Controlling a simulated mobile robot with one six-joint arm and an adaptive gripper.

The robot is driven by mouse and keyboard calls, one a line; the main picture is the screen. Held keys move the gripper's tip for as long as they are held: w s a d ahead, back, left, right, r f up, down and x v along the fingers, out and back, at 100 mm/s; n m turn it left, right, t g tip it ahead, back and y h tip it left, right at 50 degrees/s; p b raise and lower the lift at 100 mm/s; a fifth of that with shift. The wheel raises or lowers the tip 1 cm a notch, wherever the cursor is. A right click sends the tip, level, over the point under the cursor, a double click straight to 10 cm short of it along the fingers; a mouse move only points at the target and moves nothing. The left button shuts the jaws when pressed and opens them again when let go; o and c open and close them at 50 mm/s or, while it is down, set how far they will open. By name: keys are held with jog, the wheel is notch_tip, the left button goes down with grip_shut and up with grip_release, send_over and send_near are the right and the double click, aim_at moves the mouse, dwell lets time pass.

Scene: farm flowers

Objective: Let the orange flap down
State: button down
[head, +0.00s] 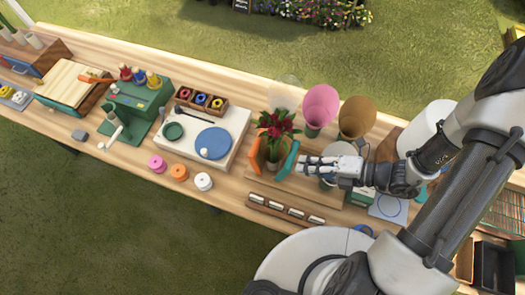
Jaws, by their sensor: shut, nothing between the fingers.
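The orange flap (254,155) stands raised and tilted at the left side of a bunch of dark red flowers (275,128) in a holder. A teal flap (289,160) stands raised on the right side of the flowers. My gripper (301,166) is shut and empty, just right of the teal flap, with the flowers and that flap between it and the orange flap. Whether my fingertips touch the teal flap I cannot tell. The lower edge of the orange flap is too small to make out clearly.
A white board with a blue disc (213,143) lies to the left. Pink and brown cones (355,117) stand behind my gripper. A wooden rack (285,210) lies along the front edge. Pink, orange and white rolls (179,172) sit at front left.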

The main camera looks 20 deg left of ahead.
aim_at(253, 156)
dwell(0.3)
jog(key=b+x, duration=0.2)
jog(key=x, duration=1.1)
jog(key=shift+f+b, duration=0.1)
jog(key=shift+b, duration=0.25)
jog(key=shift+a+f, duration=0.1)
jog(key=shift+a, duration=0.35)
jog(key=shift+a, duration=0.6)
jog(key=shift+w+a, duration=0.1)
jog(key=shift+a, duration=0.35)
jog(key=shift+d, duration=0.3)
jog(key=shift+d+r+p, duration=0.4)
jog(key=shift+r+p, duration=0.1)
jog(key=shift+p, duration=0.15)
jog(key=w+r+p+v, duration=0.1)
jog(key=p+v, duration=0.2)
jog(key=v, duration=0.9)
jog(key=shift+s+r, duration=0.25)
jog(key=shift+s, duration=0.35)
